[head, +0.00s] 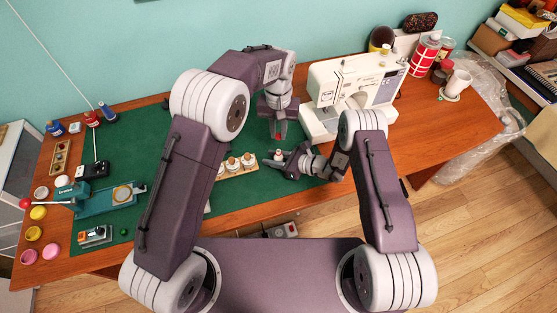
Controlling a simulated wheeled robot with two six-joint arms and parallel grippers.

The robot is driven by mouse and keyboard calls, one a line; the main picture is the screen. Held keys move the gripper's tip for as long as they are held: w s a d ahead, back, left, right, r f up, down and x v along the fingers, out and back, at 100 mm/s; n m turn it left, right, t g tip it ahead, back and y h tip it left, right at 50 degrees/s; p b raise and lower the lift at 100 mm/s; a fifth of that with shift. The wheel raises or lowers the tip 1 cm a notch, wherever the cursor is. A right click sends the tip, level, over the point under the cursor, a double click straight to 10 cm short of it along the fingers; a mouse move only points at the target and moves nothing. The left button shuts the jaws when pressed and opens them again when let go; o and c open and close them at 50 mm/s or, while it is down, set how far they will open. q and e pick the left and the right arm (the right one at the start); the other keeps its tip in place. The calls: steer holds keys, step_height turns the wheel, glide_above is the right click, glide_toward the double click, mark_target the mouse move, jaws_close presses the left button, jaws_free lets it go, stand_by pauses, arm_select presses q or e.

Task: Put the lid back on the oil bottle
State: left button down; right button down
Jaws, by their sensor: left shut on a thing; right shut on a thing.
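My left gripper (279,127) points down above the green mat and is shut on a small red thing, which looks like the lid; the fingers hide most of it. My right gripper (276,160) reaches in from the right, low over the mat, and is shut on a small whitish bottle (279,154), which looks like the oil bottle. The bottle looks roughly upright. The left gripper is above and behind the bottle in the picture, with a gap between them. The bottle's open top is too small to make out.
A wooden rack (238,172) with several small bottles stands just left of the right gripper. A white sewing machine (355,88) stands close on the right. Tools and coloured pots stand far left; a white mug (457,84) stands right.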

arm_select(q)
steer(key=shift+f, duration=0.1)
stand_by(0.5)
glide_above(279, 158)
steer(key=shift+w+a+f, duration=0.1)
steer(key=shift+w+f, duration=0.15)
steer(key=shift+f, duration=0.95)
steer(key=shift+w+f, duration=0.2)
steer(key=shift+f, duration=1)
steer(key=shift+f, duration=0.9)
steer(key=shift+f, duration=0.55)
